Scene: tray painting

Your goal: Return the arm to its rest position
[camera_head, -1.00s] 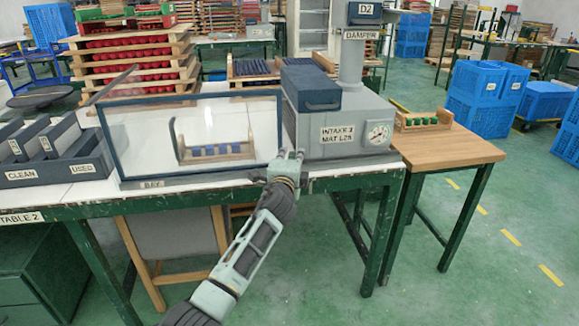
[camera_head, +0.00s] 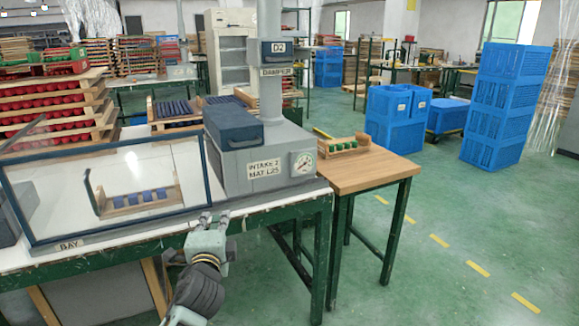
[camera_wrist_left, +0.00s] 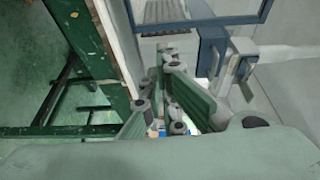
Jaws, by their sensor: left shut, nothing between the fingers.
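My left gripper (camera_head: 214,217) is at the front edge of the white-topped table (camera_head: 270,205), between the glass-fronted bay and the grey intake unit. It is shut and holds nothing. In the left wrist view my left gripper's fingers (camera_wrist_left: 170,85) point along the table's green front edge, with the grey unit's side and a blue handle close by. My right gripper is not in view.
The glass-fronted bay (camera_head: 60,243) holds a wooden rack with blue pieces (camera_head: 134,199). The grey intake unit (camera_head: 240,170) has a gauge. A wooden side table (camera_head: 365,175) carries a rack with green pieces (camera_head: 343,147). Blue crates (camera_head: 505,105) stand beyond. The floor (camera_head: 420,280) on the right is open.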

